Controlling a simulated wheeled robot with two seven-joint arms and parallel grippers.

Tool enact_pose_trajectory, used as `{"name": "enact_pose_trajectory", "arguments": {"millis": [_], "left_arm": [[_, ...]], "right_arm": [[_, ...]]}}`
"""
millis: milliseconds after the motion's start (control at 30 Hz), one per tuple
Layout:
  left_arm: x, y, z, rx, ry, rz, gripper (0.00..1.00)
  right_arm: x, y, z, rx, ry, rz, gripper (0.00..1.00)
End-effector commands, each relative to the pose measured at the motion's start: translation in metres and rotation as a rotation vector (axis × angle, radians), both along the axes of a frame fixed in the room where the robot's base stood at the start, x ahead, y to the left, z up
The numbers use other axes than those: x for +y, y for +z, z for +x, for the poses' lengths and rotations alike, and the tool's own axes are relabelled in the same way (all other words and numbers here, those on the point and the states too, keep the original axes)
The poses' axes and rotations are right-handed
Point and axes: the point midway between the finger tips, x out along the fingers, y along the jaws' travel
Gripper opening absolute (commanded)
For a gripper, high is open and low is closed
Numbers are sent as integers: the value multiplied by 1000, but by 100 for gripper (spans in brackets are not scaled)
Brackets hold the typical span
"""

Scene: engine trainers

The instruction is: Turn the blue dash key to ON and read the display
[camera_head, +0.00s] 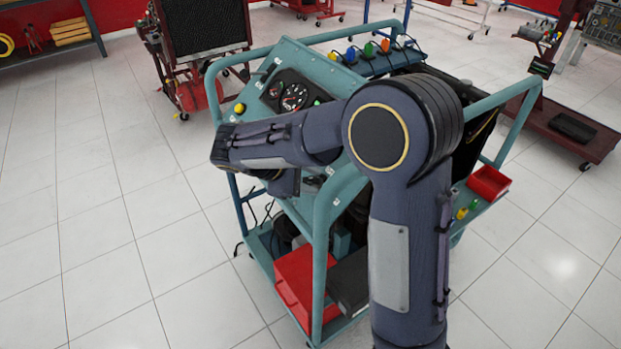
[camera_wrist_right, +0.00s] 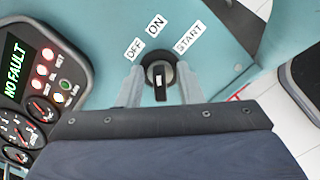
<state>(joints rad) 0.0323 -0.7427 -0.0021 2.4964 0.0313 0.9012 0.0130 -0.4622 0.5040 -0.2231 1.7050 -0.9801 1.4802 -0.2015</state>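The key switch (camera_wrist_right: 158,76) is in the right wrist view, on a teal panel; it looks dark with a pale mark, not clearly blue. Its bar stands upright in the picture, roughly in line with the ON label (camera_wrist_right: 156,25), between OFF (camera_wrist_right: 134,48) and START (camera_wrist_right: 188,38). My right gripper (camera_wrist_right: 160,70) is open, one finger on each side of the key; contact is not clear. The display (camera_wrist_right: 13,64) reads NO FAULT in green. In the head view my right arm hides the key. My left gripper is not in view.
Gauges (camera_head: 291,94) sit on the teal trainer's sloped panel. Its tubular frame (camera_head: 321,240) rises around my arm. A red bin (camera_head: 295,283) is on the lower shelf, a red tray (camera_head: 488,182) at the right. Open tiled floor lies to the left.

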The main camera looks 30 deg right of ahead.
Motion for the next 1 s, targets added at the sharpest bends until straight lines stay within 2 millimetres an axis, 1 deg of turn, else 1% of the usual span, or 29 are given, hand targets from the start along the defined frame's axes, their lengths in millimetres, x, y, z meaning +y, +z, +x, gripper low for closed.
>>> {"name": "enact_pose_trajectory", "arguments": {"millis": [167,267,600,700,800,1000], "left_arm": [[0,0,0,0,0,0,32],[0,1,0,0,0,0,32],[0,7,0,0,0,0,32],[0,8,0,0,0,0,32],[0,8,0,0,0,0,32],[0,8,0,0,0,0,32]], "right_arm": [[0,0,0,1,1,0,33],[4,5,1,-2,2,-1,33],[44,43,1,-2,2,0,33],[51,50,1,-1,1,0,33],[55,54,1,-1,1,0,33],[56,54,1,1,1,0,33]]}}
